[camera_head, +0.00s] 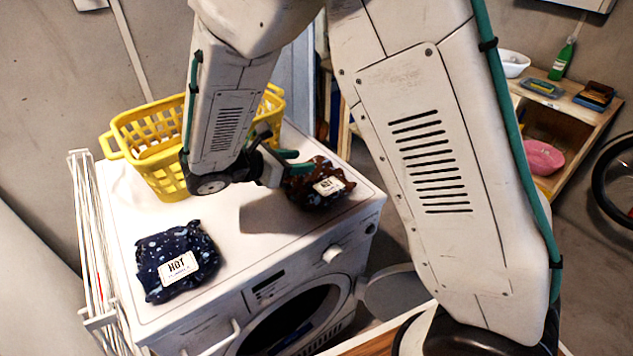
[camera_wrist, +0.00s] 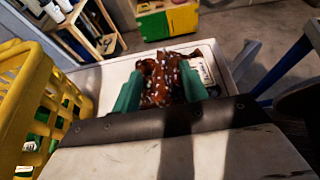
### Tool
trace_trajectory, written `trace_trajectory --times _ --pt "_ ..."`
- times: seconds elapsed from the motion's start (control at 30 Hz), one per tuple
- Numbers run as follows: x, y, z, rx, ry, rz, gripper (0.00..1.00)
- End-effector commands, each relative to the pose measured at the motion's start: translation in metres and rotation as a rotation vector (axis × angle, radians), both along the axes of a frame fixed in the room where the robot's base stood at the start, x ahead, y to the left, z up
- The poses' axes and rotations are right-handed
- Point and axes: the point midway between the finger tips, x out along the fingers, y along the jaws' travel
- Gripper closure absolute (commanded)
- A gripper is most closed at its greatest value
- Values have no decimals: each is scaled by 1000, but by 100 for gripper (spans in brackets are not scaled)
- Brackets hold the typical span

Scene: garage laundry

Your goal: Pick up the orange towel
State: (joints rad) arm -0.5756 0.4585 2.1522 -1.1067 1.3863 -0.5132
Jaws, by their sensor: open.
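The orange towel looks like a crumpled rust-brown cloth (camera_head: 308,194) with pale specks and a white label. It lies on the right part of the white washing machine's top (camera_head: 236,215). My gripper (camera_head: 287,160) is at the towel's left side in the head view. In the wrist view, the green fingers of my gripper (camera_wrist: 162,88) are apart, with the towel (camera_wrist: 163,76) between them. I cannot tell whether the fingers touch the cloth. The towel's label (camera_wrist: 208,66) shows just right of the fingers.
A dark blue speckled cloth (camera_head: 176,258) labelled HOT lies at the front left of the machine top. A yellow basket (camera_head: 150,135) stands behind, close to my arm; it also shows in the wrist view (camera_wrist: 30,88). A white drying rack (camera_head: 92,240) stands at the left edge.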

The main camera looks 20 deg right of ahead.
Motion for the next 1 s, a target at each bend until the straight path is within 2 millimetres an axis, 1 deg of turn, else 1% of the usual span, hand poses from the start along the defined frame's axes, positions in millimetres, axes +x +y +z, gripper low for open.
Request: trace_trajectory --times 0.1,0.37,0.47,0.53,0.6,0.83,0.87,0.9,1.0 --pt "3 -13 -6 0 1 -4 56" --pt "9 -34 -19 0 2 -5 56" --pt "12 -46 -29 0 2 -6 56" --pt "15 -57 -32 1 1 -8 56" --pt "16 -62 -35 1 0 -5 56" --pt "17 -64 -35 2 -1 -4 56" --pt "17 -64 -35 2 -1 -4 65" --pt "17 -64 -35 2 -1 -5 76" --pt "17 -64 -35 2 -1 -4 100"
